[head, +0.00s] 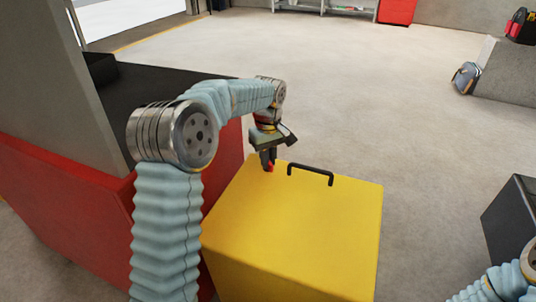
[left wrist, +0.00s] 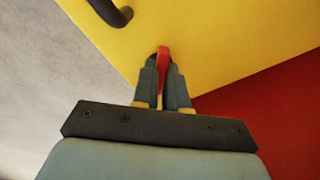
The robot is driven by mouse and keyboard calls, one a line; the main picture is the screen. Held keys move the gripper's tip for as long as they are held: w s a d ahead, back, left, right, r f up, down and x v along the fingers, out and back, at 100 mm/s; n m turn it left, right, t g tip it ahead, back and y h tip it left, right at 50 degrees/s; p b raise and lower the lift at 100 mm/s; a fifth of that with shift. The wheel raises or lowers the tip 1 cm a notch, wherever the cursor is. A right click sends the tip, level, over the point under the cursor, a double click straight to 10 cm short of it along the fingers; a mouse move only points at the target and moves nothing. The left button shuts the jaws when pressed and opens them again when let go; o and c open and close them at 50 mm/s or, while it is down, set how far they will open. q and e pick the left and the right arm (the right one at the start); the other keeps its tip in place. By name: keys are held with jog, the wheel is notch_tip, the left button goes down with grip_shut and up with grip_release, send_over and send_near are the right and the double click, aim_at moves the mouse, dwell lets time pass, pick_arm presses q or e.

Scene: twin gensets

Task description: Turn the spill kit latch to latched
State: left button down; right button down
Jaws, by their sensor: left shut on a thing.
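The yellow spill kit box (head: 300,225) stands in the middle of the head view; its yellow side also fills the top of the left wrist view (left wrist: 230,40). A small red latch (left wrist: 163,55) shows between the two fingers of my left gripper (left wrist: 164,75). In the head view my left gripper (head: 268,163) points down at the far left top edge of the box, shut on the latch. The fingers hide most of the latch, so its exact turn cannot be told. My right gripper is out of view.
A black handle (head: 310,173) rises from the box close to the right of my left gripper. A red cabinet (head: 70,200) with a dark top stands at the left. A dark box (head: 512,220) stands at the right.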

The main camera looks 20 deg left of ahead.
pick_arm(q)
jog(key=m, duration=0.4)
jog(key=shift+m, duration=2.9)
jog(key=c, duration=1.2)
grip_release()
jog(key=shift+o, duration=0.2)
jog(key=shift+r, duration=0.1)
notch_tip(320, 180, up, 14)
